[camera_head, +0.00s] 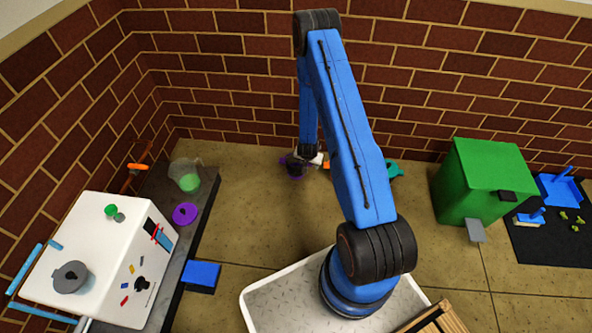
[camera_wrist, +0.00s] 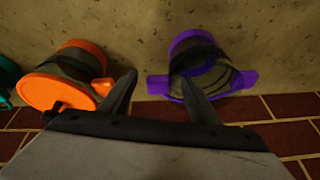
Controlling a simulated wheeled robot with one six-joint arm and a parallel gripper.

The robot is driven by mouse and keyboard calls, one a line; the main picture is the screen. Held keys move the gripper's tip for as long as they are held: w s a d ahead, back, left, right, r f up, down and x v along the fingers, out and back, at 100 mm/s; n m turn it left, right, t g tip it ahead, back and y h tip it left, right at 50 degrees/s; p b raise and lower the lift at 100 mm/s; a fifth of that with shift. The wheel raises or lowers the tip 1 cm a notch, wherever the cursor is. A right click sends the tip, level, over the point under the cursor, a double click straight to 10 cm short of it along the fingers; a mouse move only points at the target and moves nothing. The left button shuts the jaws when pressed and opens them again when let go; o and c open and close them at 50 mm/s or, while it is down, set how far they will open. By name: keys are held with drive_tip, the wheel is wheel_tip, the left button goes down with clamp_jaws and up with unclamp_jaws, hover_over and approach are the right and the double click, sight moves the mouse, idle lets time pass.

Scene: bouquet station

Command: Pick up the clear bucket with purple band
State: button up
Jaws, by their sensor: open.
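The clear bucket with purple band (camera_wrist: 238,82) is in the upper right of the wrist view, on the floor near the brick wall. It has a purple rim with side tabs and a dark strip across it. In the head view it shows only as a small purple patch (camera_head: 284,160), partly hidden by my gripper. My gripper (camera_wrist: 158,88) is open with nothing between its fingers. In the wrist view its right finger overlaps the bucket's rim; I cannot tell whether it is inside or in front. The left finger is between this bucket and an orange one.
An orange-banded bucket (camera_wrist: 70,88) is close beside the left finger. A teal bucket (camera_head: 396,169) stands farther right in the head view. The brick wall (camera_head: 240,110) is right behind. A green box (camera_head: 480,175) and a white machine (camera_head: 100,250) flank open floor.

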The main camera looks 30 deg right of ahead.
drive_tip(key=shift+f, duration=0.15)
drive_tip(key=shift+c, duration=0.3)
drive_tip(key=shift+w, duration=0.1)
drive_tip(key=c, duration=1.2)
